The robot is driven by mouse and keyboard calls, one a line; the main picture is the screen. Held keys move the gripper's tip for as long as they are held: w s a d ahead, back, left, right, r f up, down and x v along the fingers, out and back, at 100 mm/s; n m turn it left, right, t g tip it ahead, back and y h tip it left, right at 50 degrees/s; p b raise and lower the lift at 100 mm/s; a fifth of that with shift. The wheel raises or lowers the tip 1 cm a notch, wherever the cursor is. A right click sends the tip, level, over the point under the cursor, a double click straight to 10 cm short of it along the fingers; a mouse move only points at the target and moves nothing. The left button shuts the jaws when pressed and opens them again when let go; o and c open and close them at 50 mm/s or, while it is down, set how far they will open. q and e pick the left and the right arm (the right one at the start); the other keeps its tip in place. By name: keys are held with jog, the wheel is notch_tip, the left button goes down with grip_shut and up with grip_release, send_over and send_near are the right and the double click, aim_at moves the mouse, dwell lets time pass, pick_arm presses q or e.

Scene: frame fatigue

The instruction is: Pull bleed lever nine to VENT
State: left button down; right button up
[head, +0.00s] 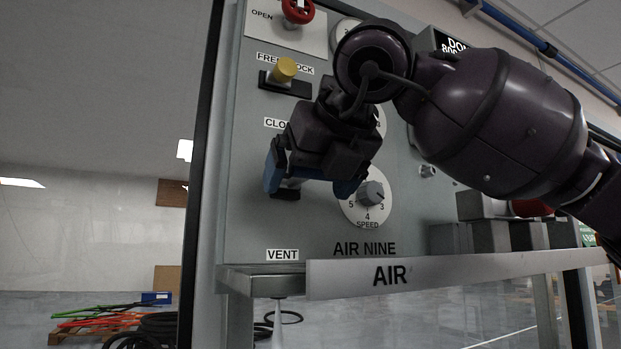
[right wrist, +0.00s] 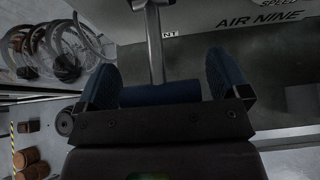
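The bleed lever shows in the right wrist view as a metal stem (right wrist: 155,45) with a blue crosswise handle (right wrist: 160,94). My right gripper (right wrist: 165,80) has its two blue fingers wide apart, one beyond each end of the handle. Whether a finger touches the handle is hard to see. In the head view my right gripper (head: 312,180) is in front of the panel, between the CLOSE label (head: 277,123) and the VENT label (head: 282,255), and hides most of the lever. My left gripper is out of view.
A ledge marked AIR (head: 440,275) juts out below.

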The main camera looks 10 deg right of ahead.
jog(key=v, duration=1.1)
jog(key=shift+p, duration=0.35)
jog(key=shift+w+f, duration=0.1)
jog(key=shift+c, duration=0.2)
